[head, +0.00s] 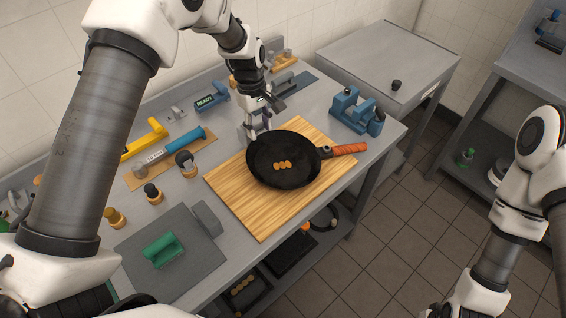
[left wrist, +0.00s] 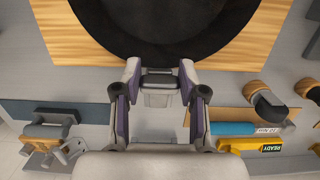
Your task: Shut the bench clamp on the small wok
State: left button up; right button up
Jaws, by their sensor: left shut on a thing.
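The small wok (head: 284,160) is a black pan with an orange-wrapped handle (head: 349,149), lying on a wooden board. My left gripper (head: 257,128) is at the wok's far-left rim, pointing down. In the left wrist view, the left gripper (left wrist: 160,78) has its fingertips on both sides of a grey block (left wrist: 158,95) beside the wok (left wrist: 155,25). This block looks like part of the bench clamp, mostly hidden by the gripper. I cannot tell whether its jaw touches the rim. My right gripper is not in view.
The wooden board (head: 238,190) lies on a grey bench. A blue vise-like device (head: 355,110) stands right of the board. A blue cylinder (head: 184,140), several knobs and a green-handled block (head: 162,250) stand left. A grey side table (head: 385,60) stands behind right.

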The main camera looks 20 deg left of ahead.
pick_arm(q)
jog(key=shift+s+d+f, duration=0.1)
jog(key=shift+d+f, duration=0.05)
jog(key=shift+f, duration=0.15)
jog(key=shift+s+d+f+b, duration=0.15)
jog(key=shift+f+b, duration=0.15)
jog(key=shift+f, duration=0.45)
jog(key=o, duration=1)
jog(key=shift+s+f, duration=0.1)
jog(key=shift+f, duration=0.05)
jog(key=shift+o, duration=0.2)
jog(key=shift+w, duration=0.2)
jog(key=shift+d, duration=0.1)
